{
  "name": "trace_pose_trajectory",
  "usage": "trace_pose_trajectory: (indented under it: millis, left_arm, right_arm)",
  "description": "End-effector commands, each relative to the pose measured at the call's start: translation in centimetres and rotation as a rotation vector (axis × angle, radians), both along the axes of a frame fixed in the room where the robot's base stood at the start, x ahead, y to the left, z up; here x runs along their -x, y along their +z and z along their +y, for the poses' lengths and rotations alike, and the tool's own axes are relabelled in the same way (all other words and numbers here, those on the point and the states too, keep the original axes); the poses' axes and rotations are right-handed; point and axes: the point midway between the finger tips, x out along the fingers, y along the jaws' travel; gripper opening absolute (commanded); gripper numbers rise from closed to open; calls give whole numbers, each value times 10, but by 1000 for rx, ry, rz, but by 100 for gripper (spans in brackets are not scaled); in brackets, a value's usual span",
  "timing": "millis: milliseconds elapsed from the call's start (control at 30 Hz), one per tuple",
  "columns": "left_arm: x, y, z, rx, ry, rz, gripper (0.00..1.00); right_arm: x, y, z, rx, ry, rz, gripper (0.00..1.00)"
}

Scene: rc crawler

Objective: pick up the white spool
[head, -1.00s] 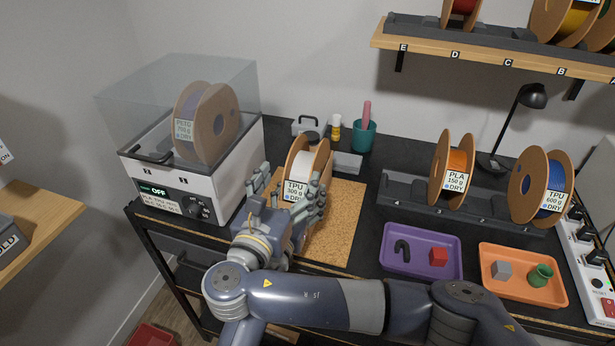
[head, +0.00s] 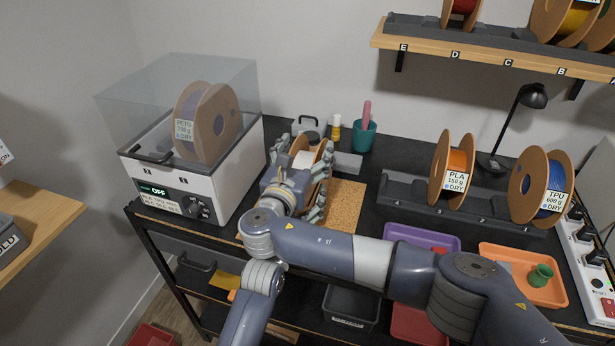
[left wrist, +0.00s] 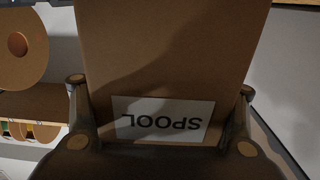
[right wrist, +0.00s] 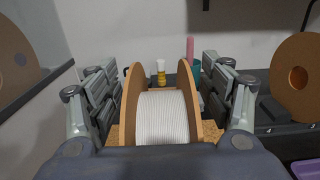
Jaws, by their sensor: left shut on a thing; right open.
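The white spool, with cardboard flanges and white filament, stands upright on the cork mat (head: 345,205) in the head view, partly hidden by my right gripper. Its white winding (right wrist: 162,118) shows in the right wrist view, between the fingers. My right gripper (head: 298,172) is open, with a finger on each side of the spool; gaps show between the fingers and the flanges. In the left wrist view my left gripper (left wrist: 160,115) is shut on a brown cardboard box (left wrist: 175,60) with a label reading SPOOL. The left gripper is outside the head view.
A dryer box (head: 190,165) with a spool inside stands to the left. A teal cup (head: 363,136) and a yellow bottle (head: 335,128) are behind the mat. A rack (head: 400,195) with orange and blue spools, plus purple (head: 395,232) and orange trays (head: 550,293), lies to the right.

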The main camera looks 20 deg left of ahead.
Motion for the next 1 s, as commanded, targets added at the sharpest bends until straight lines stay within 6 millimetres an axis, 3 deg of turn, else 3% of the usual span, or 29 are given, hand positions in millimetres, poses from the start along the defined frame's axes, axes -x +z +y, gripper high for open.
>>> trace_pose_trajectory:
  millis: [133, 467, 800, 1000]
  left_arm:
    - [0, -1, 0, 0, 0, 1, 43]
    - [0, 0, 0, 0, 0, 1, 43]
    - [0, 0, 0, 0, 0, 1, 43]
    - [0, 0, 0, 0, 0, 2, 43]
  right_arm:
    - [0, 0, 0, 0, 1, 0, 73]
    - [1, 0, 0, 0, 1, 0, 0]
    - [1, 6, 1, -2, 2, -3, 0]
    - [1, 37, 1, -5, 3, -7, 0]
